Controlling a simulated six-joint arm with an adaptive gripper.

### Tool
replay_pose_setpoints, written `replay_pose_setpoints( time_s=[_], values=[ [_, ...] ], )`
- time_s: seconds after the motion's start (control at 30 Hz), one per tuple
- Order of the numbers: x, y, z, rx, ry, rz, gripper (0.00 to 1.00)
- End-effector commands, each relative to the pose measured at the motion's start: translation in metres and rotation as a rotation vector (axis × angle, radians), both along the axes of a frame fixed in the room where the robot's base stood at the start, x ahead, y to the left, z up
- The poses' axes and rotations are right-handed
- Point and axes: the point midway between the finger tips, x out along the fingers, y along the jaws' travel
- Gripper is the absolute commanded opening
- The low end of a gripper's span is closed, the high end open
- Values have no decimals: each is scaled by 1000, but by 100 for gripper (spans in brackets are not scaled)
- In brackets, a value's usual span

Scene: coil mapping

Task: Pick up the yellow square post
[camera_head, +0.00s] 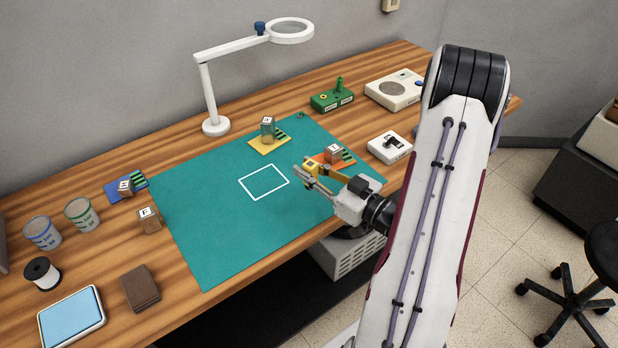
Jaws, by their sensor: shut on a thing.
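The yellow square post (311,163) shows at the tips of my gripper (307,170), over the right part of the green mat (215,240). My gripper is shut on it. The fingers hide part of the post, and I cannot tell whether its lower end touches the mat. A yellow plate (256,149) lies on the mat's far part, with a greyish block (267,125) and green ridged piece on it.
An orange plate (345,164) with a block stands close behind my gripper. A white outlined square (263,182) marks clear mat. A magnifier lamp (214,125) stands behind the mat. Cups (82,214) and a lettered block (149,219) stand left.

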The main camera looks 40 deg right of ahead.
Motion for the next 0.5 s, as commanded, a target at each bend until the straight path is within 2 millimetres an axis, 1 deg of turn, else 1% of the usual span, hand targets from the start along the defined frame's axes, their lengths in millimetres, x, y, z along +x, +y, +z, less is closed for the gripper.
replay_pose_setpoints(
  time_s=[0.03, 0.2, 0.5],
  values=[
    [0, 0, 7, -3, -3, 0, 0],
    [0, 0, 23, -3, -3, 0, 0],
    [0, 0, 39, -1, -1, 0, 0]
  ],
)
